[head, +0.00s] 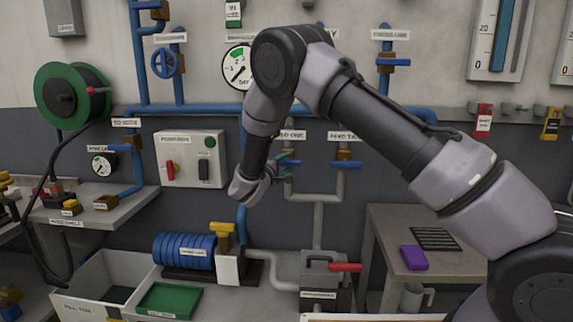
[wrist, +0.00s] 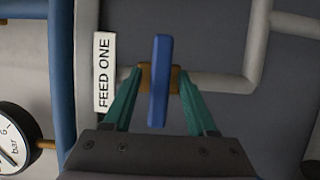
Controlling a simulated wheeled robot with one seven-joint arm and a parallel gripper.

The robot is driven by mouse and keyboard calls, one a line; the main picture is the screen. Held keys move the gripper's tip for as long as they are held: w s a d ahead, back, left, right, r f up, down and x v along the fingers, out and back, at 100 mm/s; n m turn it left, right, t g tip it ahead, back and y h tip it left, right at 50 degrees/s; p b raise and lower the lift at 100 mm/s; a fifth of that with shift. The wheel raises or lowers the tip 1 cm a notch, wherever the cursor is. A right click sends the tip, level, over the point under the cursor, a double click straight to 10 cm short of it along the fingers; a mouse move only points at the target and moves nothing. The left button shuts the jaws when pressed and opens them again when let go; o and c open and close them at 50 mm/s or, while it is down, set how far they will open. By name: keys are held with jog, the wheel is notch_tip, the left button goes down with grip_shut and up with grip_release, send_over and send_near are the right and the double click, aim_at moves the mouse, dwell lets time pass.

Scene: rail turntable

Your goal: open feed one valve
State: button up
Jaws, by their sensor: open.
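The feed one valve has a blue lever handle (wrist: 160,80) on a brass body (wrist: 174,78). It sits on a grey pipe (wrist: 228,82) beside a white FEED ONE label (wrist: 103,72). The handle lies crosswise to the pipe. My gripper (wrist: 158,88) is open, with one teal finger on each side of the handle. A gap shows between each finger and the handle, so it is not gripped. In the head view my gripper (head: 283,168) is at the valve and partly hides it; its label (head: 292,134) shows above.
A similar feed two valve (head: 346,164) with a blue handle is close on the right. A blue pipe (wrist: 62,60) and a gauge (wrist: 14,140) are near the gripper. A grey box with a red lever (head: 345,268) is below. A side table (head: 385,225) stands at right.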

jog(key=shift+w, duration=0.15)
jog(key=shift+d, duration=0.1)
grip_shut()
